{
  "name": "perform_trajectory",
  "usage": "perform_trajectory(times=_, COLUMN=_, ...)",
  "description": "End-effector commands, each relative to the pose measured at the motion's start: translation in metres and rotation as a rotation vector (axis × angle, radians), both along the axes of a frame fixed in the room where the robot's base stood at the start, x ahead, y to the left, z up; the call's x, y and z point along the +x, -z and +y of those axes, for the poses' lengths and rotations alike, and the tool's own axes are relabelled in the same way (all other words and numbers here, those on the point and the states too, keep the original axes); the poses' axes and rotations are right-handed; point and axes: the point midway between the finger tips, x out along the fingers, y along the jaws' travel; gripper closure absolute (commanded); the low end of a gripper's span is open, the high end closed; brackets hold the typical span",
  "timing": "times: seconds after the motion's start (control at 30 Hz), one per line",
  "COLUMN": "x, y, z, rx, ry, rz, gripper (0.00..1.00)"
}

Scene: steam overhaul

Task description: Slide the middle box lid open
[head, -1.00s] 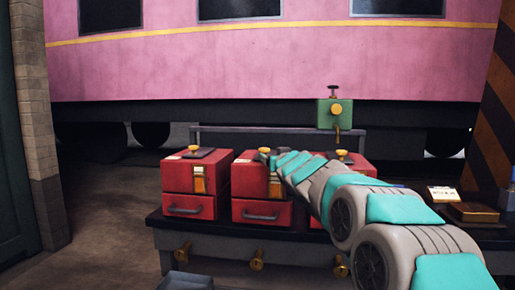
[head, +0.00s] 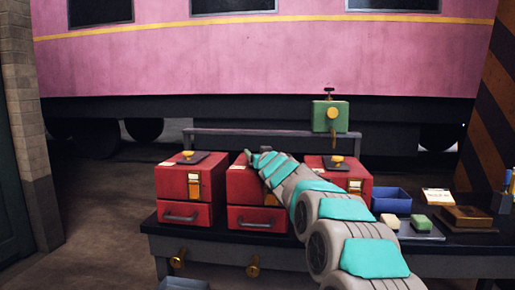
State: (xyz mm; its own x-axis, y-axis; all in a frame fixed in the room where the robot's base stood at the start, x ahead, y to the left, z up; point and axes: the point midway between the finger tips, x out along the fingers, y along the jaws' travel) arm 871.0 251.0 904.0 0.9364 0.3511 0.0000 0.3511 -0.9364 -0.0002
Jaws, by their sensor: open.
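Three red boxes stand in a row on a dark bench, each with a drawer handle or front below its top. The middle box (head: 240,187) is partly covered by my arm. The end of my arm with my gripper (head: 257,160) is over its top. The fingertips and the middle lid's knob are hidden by my arm, so I cannot tell whether they touch. The left box (head: 183,188) has a dark lid plate with a brass knob on top. The right box (head: 356,176) has a similar plate and knob, its lower front hidden by my arm.
A green device with a brass knob (head: 331,116) is mounted on a rail behind the boxes. On the right are a blue tray (head: 390,200), a green block (head: 421,222) and a brown wooden box (head: 469,216). A pink carriage (head: 260,60) stands behind.

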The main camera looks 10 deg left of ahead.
Motion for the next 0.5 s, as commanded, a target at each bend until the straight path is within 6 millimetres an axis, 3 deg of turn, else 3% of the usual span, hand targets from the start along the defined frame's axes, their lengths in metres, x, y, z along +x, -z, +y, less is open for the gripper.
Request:
perform_trajectory(times=0.43, x=0.0054, y=0.0011, z=0.002, rx=0.0, ry=0.0, rz=0.001, gripper=0.24)
perform_trajectory(times=0.5, x=0.0054, y=0.001, z=0.002, rx=0.0, ry=0.0, rz=0.001, gripper=0.32)
